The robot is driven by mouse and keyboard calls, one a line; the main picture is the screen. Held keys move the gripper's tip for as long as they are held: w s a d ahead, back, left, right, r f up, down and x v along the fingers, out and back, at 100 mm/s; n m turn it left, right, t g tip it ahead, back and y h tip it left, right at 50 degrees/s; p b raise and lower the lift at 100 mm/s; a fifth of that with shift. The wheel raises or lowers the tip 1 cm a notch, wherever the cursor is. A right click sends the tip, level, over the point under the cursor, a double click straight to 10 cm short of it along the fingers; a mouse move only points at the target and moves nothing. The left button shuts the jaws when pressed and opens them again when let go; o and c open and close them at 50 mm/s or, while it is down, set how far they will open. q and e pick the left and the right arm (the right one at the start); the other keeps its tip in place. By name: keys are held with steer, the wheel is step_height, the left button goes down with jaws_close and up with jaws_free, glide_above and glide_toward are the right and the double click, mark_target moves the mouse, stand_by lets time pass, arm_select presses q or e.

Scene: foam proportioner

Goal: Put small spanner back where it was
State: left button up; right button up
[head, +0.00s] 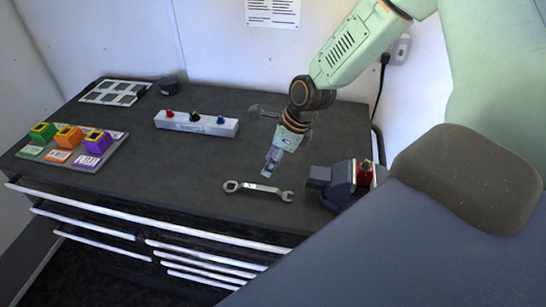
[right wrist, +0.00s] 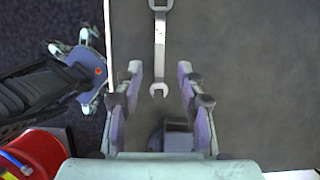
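A silver spanner (head: 260,188) lies flat on the dark bench top near its front edge, ring end to the left and open-jawed end to the right. In the right wrist view the spanner (right wrist: 160,45) points away from me, its open jaw near the gap between my fingertips and its far end cut off by the picture edge. My right gripper (head: 271,161) hangs over the bench just behind the spanner in the head view. In the right wrist view the right gripper (right wrist: 160,75) has its fingers apart with nothing held. My left gripper is not in view.
A dark vise (head: 340,182) stands right of the spanner, with a red object (head: 364,173) beside it. A white block with coloured knobs (head: 196,124) lies behind. A board with coloured boxes (head: 72,158) is at the left, a white-framed tray (head: 115,92) at the back left. Drawers line the front.

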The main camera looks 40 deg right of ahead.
steer(key=shift+s+d+r, duration=0.15)
steer(key=shift+s+r, duration=0.1)
steer(key=shift+r, duration=0.15)
steer(key=s+a+f+n, duration=0.4)
steer(key=n, duration=0.1)
steer(key=s+a+f+n+g, duration=0.1)
steer(key=s+a+f+n, duration=0.1)
steer(key=shift+a+f+n, duration=0.2)
steer(key=shift+a+n, duration=0.05)
steer(key=shift+n, duration=0.05)
steer(key=s+a+f+n+g+h, duration=0.1)
steer(key=s+f+n, duration=0.3)
steer(key=s+n, duration=0.6)
steer(key=s+a+f+n+g+h, duration=0.1)
steer(key=s+a+f+n+h, duration=0.1)
steer(key=s+n, duration=0.7)
steer(key=s+a+f, duration=0.1)
steer(key=s, duration=0.2)
steer(key=shift+s+a+f+n, duration=0.15)
steer(key=shift+a+f+n, duration=0.05)
steer(key=shift+f+n, duration=0.2)
